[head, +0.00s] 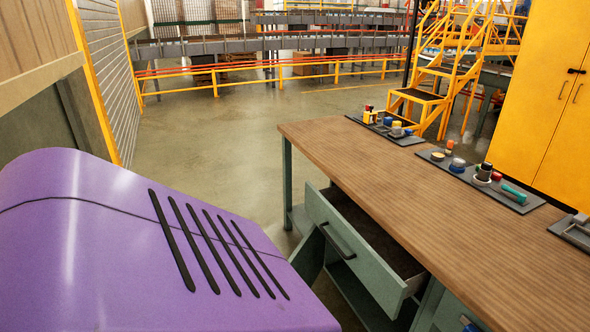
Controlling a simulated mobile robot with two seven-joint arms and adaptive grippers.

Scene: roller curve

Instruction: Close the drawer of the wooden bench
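The wooden bench (400,172) has a brown wooden top and grey-green legs and panels, and stands at the centre and right. Its drawer (350,250) is pulled out toward the left, with a dark handle (336,241) on its grey-green front. The drawer's dark inside shows and looks empty where visible; its back part is hidden under the top. Neither of my grippers shows, so I cannot tell where they are relative to the drawer.
A purple curved body with dark slots (140,235) fills the lower left near the drawer; I cannot tell what it belongs to. Grey trays with small items (385,128) line the bench's far edge. A yellow cabinet (545,95) stands behind. Floor (225,150) beyond is clear.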

